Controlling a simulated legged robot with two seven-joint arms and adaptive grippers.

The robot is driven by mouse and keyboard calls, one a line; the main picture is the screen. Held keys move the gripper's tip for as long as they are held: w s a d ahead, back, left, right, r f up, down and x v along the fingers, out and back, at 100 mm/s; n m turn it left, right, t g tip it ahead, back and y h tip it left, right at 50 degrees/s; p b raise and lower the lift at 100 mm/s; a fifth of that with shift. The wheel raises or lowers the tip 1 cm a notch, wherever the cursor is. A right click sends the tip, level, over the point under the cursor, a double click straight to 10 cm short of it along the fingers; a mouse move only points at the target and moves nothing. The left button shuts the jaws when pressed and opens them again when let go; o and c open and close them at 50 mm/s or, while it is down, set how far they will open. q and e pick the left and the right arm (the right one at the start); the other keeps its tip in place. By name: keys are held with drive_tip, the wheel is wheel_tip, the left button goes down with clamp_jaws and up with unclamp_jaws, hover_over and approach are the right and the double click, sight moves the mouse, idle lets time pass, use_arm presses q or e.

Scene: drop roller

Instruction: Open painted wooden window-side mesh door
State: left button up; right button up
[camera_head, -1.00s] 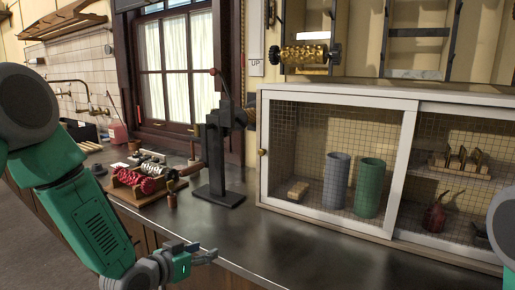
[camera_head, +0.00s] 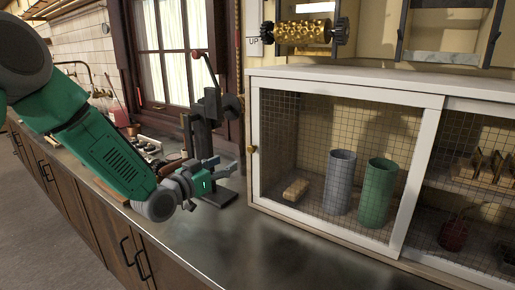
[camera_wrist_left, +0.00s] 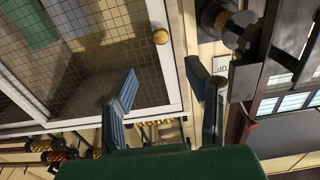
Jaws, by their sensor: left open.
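The window-side mesh door (camera_head: 330,105) has a white painted frame and wire mesh. It covers the left half of the white cabinet (camera_head: 350,77) in the head view. A small round brass knob (camera_head: 251,149) sits on its left upright. My left gripper (camera_head: 222,168) is open and empty, to the left of the knob in the head view. In the left wrist view the knob (camera_wrist_left: 160,37) shows beyond and between the spread blue-grey fingers (camera_wrist_left: 162,85), apart from them. My right gripper is not in view.
A black upright press (camera_head: 210,125) stands on the dark counter (camera_head: 240,240), close behind my left gripper. A blue-grey cylinder (camera_head: 340,182), a green cylinder (camera_head: 378,193) and a tan block (camera_head: 296,189) are behind the mesh. A brass roller (camera_head: 303,31) hangs above. The front counter is clear.

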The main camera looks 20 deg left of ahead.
sight(250, 149)
use_arm(q)
drive_tip(key=p+x, duration=0.1)
drive_tip(key=x, duration=1.1)
drive_tip(key=shift+w+d, duration=0.15)
drive_tip(key=shift+w, duration=0.1)
drive_tip(key=shift+a, duration=0.2)
drive_tip(key=shift+a, duration=0.1)
drive_tip(key=c, duration=0.3)
clamp_jaws()
